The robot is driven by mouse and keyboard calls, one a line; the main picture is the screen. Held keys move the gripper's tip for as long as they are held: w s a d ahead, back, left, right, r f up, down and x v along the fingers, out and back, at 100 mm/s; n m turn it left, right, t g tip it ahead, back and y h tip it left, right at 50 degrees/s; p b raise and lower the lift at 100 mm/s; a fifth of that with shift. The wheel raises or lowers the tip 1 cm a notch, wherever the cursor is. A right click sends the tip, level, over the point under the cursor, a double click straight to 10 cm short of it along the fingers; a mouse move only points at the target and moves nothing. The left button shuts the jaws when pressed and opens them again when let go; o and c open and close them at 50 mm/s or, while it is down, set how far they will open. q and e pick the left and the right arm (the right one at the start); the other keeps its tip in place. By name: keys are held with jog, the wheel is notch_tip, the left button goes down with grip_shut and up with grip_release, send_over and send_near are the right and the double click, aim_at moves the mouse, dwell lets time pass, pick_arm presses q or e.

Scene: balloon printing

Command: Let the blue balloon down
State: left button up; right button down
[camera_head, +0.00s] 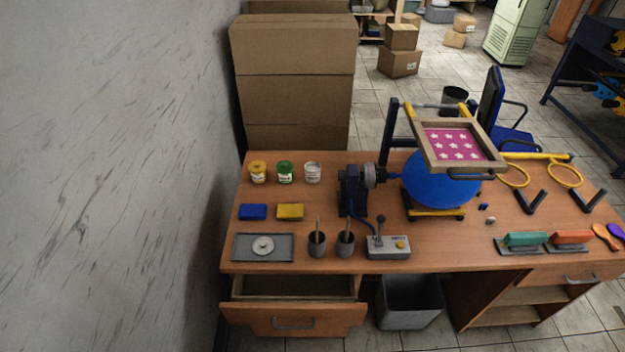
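The blue balloon (432,188) is round and inflated. It sits on the right half of the desk, above a small yellow-edged stand (436,213), with its left side at the nozzle of a dark blue inflating device (352,192). A wooden-framed printing screen (425,150) with white stars on pink is tilted over the balloon's top and hides part of it. Whether the screen touches the balloon is unclear. Neither of my grippers is in view.
On the desk (330,232) are paint jars (285,172), blue and yellow sponges (253,212), a grey tray (240,255), two brush cups (317,246), and squeegees (525,240). The left front drawer (293,318) is pulled open. A bin (410,305) stands below. A wall borders the left.

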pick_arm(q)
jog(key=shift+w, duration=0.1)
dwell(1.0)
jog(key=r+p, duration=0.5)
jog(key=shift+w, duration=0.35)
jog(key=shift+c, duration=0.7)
